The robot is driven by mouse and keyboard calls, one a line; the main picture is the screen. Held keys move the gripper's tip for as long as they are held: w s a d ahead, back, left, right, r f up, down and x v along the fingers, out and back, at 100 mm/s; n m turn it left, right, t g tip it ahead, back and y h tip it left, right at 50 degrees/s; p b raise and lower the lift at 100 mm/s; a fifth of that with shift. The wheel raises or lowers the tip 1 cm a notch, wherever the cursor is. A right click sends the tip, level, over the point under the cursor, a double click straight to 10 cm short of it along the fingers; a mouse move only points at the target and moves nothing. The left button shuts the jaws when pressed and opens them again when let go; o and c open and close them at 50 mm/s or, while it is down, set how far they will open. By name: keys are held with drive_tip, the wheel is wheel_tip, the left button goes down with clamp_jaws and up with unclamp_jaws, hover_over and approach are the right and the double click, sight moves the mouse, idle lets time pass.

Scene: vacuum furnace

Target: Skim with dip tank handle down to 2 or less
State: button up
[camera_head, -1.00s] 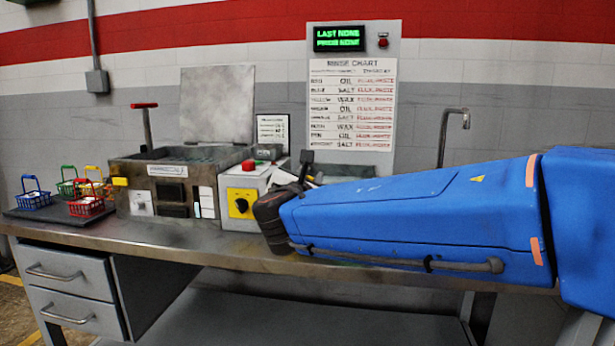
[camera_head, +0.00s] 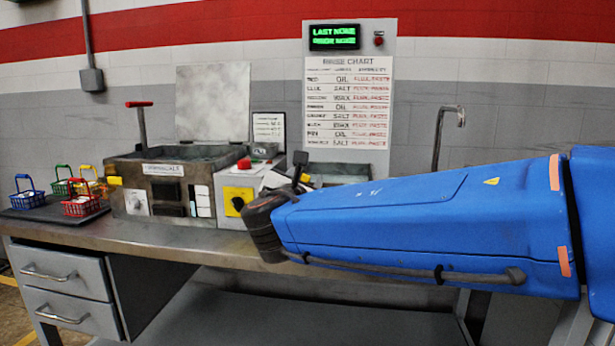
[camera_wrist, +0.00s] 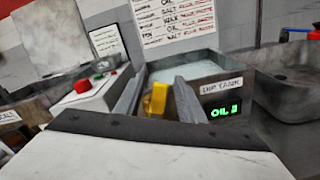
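The dip tank (camera_wrist: 208,68) is a grey open box in the wrist view, labelled DIP TANK, with pale liquid inside. Its green display (camera_wrist: 222,111) reads OIL and a digit that looks like 3, though it is blurred. A yellow handle (camera_wrist: 158,98) stands at the tank's near side. My gripper (camera_wrist: 160,80) is open, with one grey finger on each side of the handle and a visible gap to each.
Left of the tank is a control box (camera_head: 236,190) with a red button and yellow switch, then a larger open tank (camera_head: 160,165) with a red-topped lever. Several coloured wire baskets stand on a dark mat (camera_head: 50,214). A sink (camera_wrist: 285,90) lies right.

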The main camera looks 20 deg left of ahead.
drive_tip(key=v, duration=1.4)
drive_tip(key=shift+s+d, duration=0.2)
drive_tip(key=shift+s, duration=0.15)
drive_tip(key=shift+c, duration=0.6)
